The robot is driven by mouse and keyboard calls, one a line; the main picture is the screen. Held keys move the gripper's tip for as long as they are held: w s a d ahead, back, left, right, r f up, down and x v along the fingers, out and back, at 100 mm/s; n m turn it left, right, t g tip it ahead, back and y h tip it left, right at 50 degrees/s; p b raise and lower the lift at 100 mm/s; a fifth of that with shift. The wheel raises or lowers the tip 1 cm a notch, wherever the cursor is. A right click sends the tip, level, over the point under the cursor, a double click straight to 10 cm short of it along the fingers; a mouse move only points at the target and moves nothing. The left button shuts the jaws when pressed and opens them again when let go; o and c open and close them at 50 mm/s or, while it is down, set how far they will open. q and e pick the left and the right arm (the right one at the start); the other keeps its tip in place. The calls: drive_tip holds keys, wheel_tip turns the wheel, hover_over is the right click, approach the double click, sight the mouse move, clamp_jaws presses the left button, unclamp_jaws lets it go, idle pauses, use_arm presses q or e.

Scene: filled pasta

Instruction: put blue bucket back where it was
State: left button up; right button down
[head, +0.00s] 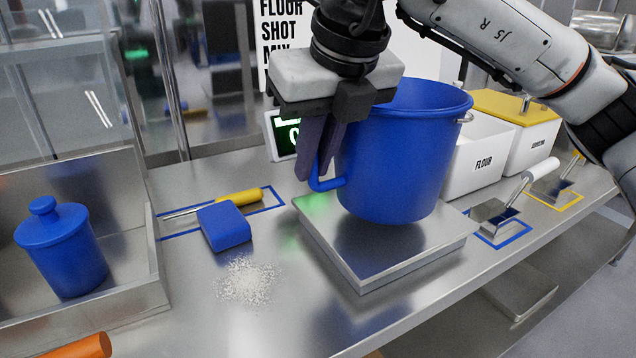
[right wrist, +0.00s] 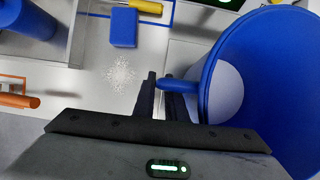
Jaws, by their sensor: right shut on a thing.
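The blue bucket (head: 405,150) is upright over the flat metal scale plate (head: 375,270), its dark reflection directly under it. I cannot tell whether its base touches the plate or hangs slightly above. My right gripper (head: 322,165) is shut on the bucket's side handle (head: 327,184), left of the bucket wall. In the right wrist view the gripper (right wrist: 161,84) pinches the handle (right wrist: 180,87), and pale white material (right wrist: 225,92) shows inside the bucket (right wrist: 285,75). My left gripper is not in view.
A blue block (head: 224,227) and white powder (head: 250,281) lie left of the scale. A yellow-handled tool (head: 238,197) lies in a blue outline. A lidded blue jar (head: 62,248) stands in a metal tray. A white flour bin (head: 478,155) and scoops (head: 495,210) are at the right.

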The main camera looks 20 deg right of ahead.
sight(316, 176)
wheel_tip(316, 176, down, 4)
drive_tip(key=shift+r, duration=0.2)
drive_tip(key=c, duration=1.8)
unclamp_jaws()
drive_tip(key=shift+r, duration=0.1)
drive_tip(key=v, duration=1.2)
